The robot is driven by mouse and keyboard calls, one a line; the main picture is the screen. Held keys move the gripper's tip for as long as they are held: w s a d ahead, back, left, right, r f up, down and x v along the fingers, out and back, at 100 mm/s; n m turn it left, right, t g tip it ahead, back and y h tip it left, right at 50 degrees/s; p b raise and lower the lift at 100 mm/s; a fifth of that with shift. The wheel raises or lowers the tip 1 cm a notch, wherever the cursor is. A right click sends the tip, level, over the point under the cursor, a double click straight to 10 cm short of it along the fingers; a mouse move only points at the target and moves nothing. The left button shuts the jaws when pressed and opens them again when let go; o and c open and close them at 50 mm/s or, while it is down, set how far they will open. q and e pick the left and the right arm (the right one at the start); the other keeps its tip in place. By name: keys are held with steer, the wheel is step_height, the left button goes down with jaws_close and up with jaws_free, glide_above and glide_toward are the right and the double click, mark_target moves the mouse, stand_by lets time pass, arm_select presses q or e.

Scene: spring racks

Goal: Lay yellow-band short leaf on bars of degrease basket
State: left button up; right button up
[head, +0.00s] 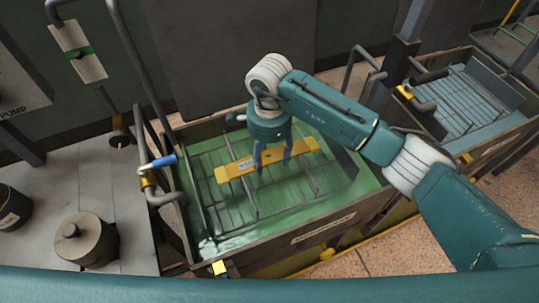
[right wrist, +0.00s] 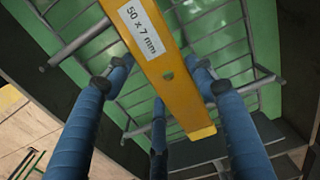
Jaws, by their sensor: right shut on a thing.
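The yellow leaf (head: 234,169) is a flat yellow strip. Its white label reads 50 x 7 mm in the right wrist view (right wrist: 152,52). It lies roughly level across the wire bars of the degrease basket (head: 203,190), seemingly at or just above them; contact cannot be told. The basket sits in a tank of green liquid. My right gripper (head: 272,164) reaches down from above, its blue fingers (right wrist: 160,76) shut on the leaf near its middle. My left gripper is not in view.
The tank's wooden rim (head: 290,244) surrounds the basket. A pipe with a blue-handled valve (head: 162,162) stands at its left edge. A second tank with a rack (head: 465,95) is at the right. A lidded pot (head: 84,240) stands on the left bench.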

mark_target(270, 160)
steer(key=o, duration=1.6)
steer(key=shift+c, duration=0.2)
steer(key=shift+r+p, duration=0.4)
steer(key=shift+p, duration=0.1)
steer(key=shift+r, duration=0.3)
step_height(270, 160, up, 12)
steer(key=b, duration=0.4)
steer(key=shift+f, duration=0.25)
